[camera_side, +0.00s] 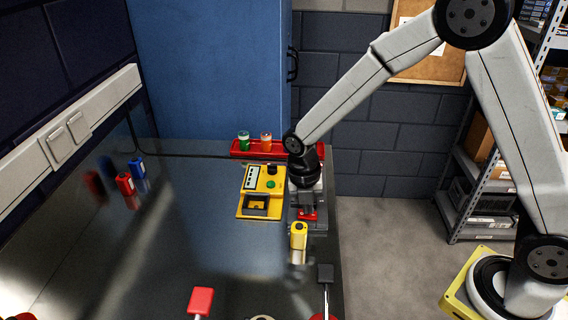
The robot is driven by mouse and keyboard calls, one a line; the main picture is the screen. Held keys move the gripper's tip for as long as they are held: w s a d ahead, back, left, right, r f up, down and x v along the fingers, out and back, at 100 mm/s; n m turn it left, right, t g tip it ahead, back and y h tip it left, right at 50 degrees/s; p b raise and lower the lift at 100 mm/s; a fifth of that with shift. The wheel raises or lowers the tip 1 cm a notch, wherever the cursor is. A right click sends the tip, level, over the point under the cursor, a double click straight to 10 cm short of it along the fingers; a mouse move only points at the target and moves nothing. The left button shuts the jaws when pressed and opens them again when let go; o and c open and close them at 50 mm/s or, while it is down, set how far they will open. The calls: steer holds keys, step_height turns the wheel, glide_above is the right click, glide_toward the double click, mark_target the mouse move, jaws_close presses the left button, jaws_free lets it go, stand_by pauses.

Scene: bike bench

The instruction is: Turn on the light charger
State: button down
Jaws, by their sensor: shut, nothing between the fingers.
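A yellow device (262,190), which looks like the light charger, sits on the dark bench. It has a white labelled strip, a black knob (271,170), a green button (270,184) and a dark square recess (256,203) at its front. Whether it is on cannot be told. My gripper (307,207) points down just right of the device, apart from the knob and button. It is shut and holds nothing. A small red part (309,215) shows at its tips; I cannot tell what it belongs to.
A red tray (258,149) with green and orange jars lies behind. Red-ended (201,300) and black-ended (325,273) items are in front. The bench middle is clear.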

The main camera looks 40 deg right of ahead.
mark_target(315, 215)
steer(key=shift+r, duration=0.15)
step_height(315, 215, up, 14)
steer(key=s+d, duration=0.1)
steer(key=shift+f, duration=0.2)
stand_by(0.4)
steer(key=shift+s+d, duration=0.15)
steer(key=s+d+f+m+t, duration=0.1)
steer(key=s+f+m, duration=0.3)
steer(key=m, duration=0.9)
steer(key=s+d+f+m+t+y, duration=0.1)
steer(key=s+d+f+m, duration=0.3)
steer(key=m, duration=1)
steer(key=shift+s+d+f+t, duration=0.2)
steer(key=shift+s+f+t, duration=0.1)
steer(key=shift+s+t, duration=0.7)
steer(key=shift+s, duration=0.1)
